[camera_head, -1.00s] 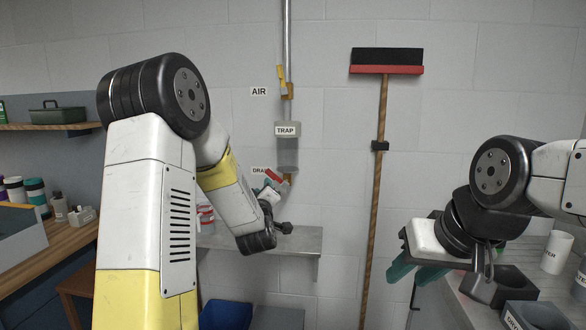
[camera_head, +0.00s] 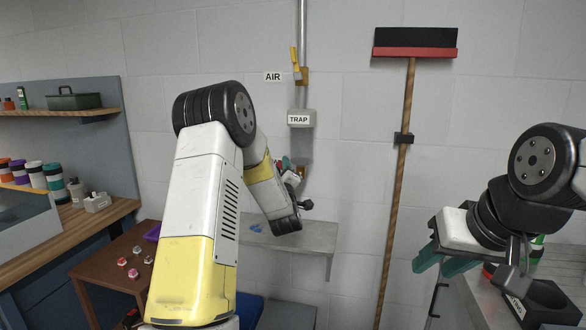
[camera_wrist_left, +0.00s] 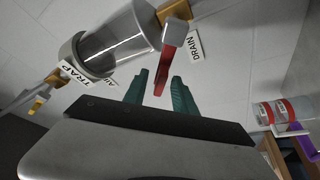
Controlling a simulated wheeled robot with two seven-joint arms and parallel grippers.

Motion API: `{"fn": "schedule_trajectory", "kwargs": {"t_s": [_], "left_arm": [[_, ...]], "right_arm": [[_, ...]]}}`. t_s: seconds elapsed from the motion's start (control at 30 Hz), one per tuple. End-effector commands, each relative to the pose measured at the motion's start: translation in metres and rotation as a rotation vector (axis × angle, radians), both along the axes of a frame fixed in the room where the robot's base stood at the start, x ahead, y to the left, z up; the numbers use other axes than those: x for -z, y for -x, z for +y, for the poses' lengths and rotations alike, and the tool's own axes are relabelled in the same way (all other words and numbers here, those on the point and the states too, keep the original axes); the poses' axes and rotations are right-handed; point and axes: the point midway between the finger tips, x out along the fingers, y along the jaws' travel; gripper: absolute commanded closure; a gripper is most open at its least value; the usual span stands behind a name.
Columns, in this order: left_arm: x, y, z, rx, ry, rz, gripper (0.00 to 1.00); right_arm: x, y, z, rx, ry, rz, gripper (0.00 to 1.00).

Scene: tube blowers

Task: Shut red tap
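The red tap (camera_wrist_left: 166,72) is a red lever on a pale valve body under the clear trap (camera_wrist_left: 118,45), beside the DRAIN label. In the left wrist view the lever lies between the two green fingers of my left gripper (camera_wrist_left: 159,82), with a visible gap on each side. That gripper is open around the lever; contact cannot be made out. My right gripper (camera_head: 437,264), with teal fingers apart, is open and empty at the right.
A yellow tap (camera_head: 294,58) sits on the pipe beside the AIR label. A broom (camera_head: 403,160) stands against the wall to the right. A grey wall shelf (camera_head: 318,238) is below the trap. A brown table (camera_head: 95,275) with small items stands at the left.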

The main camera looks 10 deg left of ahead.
Motion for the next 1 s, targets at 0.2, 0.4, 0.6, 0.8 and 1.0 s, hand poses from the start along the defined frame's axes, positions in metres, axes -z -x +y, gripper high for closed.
{"fn": "schedule_trajectory", "kwargs": {"t_s": [0.2,0.4,0.6,0.8,1.0], "left_arm": [[-0.0008,-0.0043,0.0013,0.0,0.0,0.001,0.67],[-0.0009,-0.0041,0.0012,0.0,0.0,0.001,0.85],[-0.0008,-0.004,0.001,0.001,0.0,0.001,1.0],[-0.0008,-0.0039,0.001,0.0,0.0,0.001,1.0],[-0.0007,-0.0038,0.001,0.0,0.0,0.001,1.0]], "right_arm": [[0.0,0.0,0.0,0.0,0.0,0.0,0.64],[-0.0001,-0.0001,0.0,0.0,0.0,0.0,0.64],[-0.0001,-0.0001,0.0,0.0,0.0,0.0,0.64],[0.0,0.0,0.0,0.0,0.0,0.0,0.64],[0.0,0.0,0.0,0.0,0.0,0.0,0.64]]}}
